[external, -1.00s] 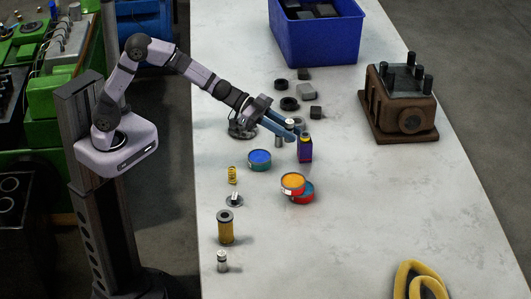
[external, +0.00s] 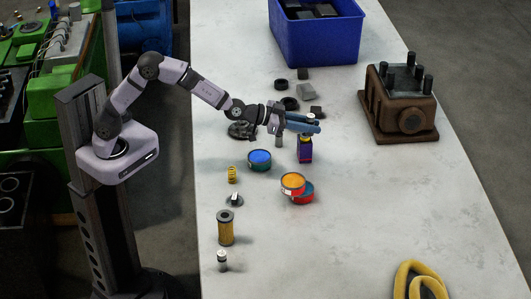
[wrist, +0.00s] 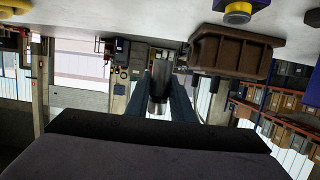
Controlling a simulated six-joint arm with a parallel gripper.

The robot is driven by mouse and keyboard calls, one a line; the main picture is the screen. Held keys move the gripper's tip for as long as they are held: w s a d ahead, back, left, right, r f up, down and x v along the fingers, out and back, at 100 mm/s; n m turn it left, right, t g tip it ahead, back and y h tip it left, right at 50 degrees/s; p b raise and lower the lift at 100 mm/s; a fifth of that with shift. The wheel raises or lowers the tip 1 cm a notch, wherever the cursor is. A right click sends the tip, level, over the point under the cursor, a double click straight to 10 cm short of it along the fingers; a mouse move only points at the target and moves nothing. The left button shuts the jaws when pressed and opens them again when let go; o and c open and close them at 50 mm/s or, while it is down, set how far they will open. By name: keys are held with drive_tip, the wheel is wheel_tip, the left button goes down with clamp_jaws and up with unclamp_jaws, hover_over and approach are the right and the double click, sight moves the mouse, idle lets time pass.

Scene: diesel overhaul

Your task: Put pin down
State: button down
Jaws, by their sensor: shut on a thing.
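My gripper (external: 316,126) is shut on the pin. The pin (wrist: 160,82) is a grey metal cylinder, seen between the two blue fingers in the wrist view. In the external view only a little of the pin (external: 311,116) shows above the fingers. The gripper points right, roughly level, above the table (external: 370,220). The fingers appear just above and behind a purple bottle with a yellow cap (external: 305,153); I cannot tell the exact gap.
A small grey cylinder (external: 279,141) stands left of the bottle. A brown engine block (external: 400,105) stands right, a blue crate (external: 318,40) behind. The table's right front is mostly clear.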

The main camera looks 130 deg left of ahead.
drive_tip(key=shift+w+f, duration=0.1)
drive_tip(key=shift+f, duration=0.2)
drive_tip(key=shift+a+f+p, duration=0.1)
drive_tip(key=shift+f+p, duration=0.9)
drive_tip(key=shift+f, duration=6.5)
drive_tip(key=shift+f, duration=0.1)
drive_tip(key=shift+f+b, duration=0.3)
drive_tip(key=shift+b, duration=0.15)
